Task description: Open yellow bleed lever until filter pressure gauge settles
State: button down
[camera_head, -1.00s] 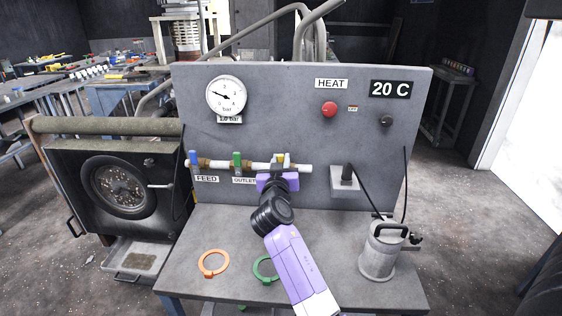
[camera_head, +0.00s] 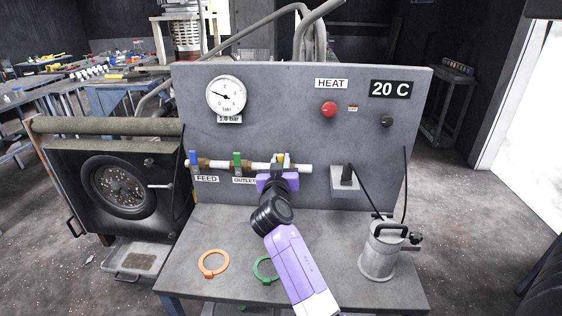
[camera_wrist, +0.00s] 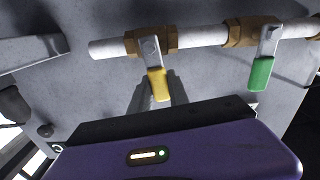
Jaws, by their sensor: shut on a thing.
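The yellow bleed lever (camera_wrist: 158,84) hangs from a brass valve on the white pipe, in the wrist view. Its yellow top also shows in the head view (camera_head: 281,158), mostly hidden behind my gripper. My gripper (camera_wrist: 157,92) is shut on the lever, with the fingers at its yellow grip. In the head view my gripper (camera_head: 279,168) reaches up to the panel from below. The pressure gauge (camera_head: 226,96) is at the panel's upper left, its needle pointing left and slightly up. The label below it appears to read 1.0 bar.
The green outlet lever (camera_head: 237,160) and blue feed lever (camera_head: 194,158) stand left on the same pipe. A grey socket box (camera_head: 345,178) is right of my gripper. An orange ring (camera_head: 201,266), a green ring (camera_head: 258,268) and a metal canister (camera_head: 381,254) are on the bench.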

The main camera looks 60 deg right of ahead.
jog(key=shift+w+a, duration=0.1)
jog(key=shift+w+a+f+n+b, duration=0.15)
jog(key=shift+w+f+n+b, duration=0.2)
jog(key=shift+n, duration=0.8)
jog(key=shift+w+a+f+n+b, duration=0.15)
jog(key=shift+w+n+b, duration=0.3)
jog(key=shift+n, duration=0.75)
jog(key=shift+w+a+f+n+b, duration=0.2)
jog(key=shift+w+n+b, duration=0.2)
jog(key=shift+n, duration=0.75)
jog(key=shift+w, duration=0.1)
jog(key=c, duration=1.2)
grip_release()
jog(key=shift+c, duration=0.2)
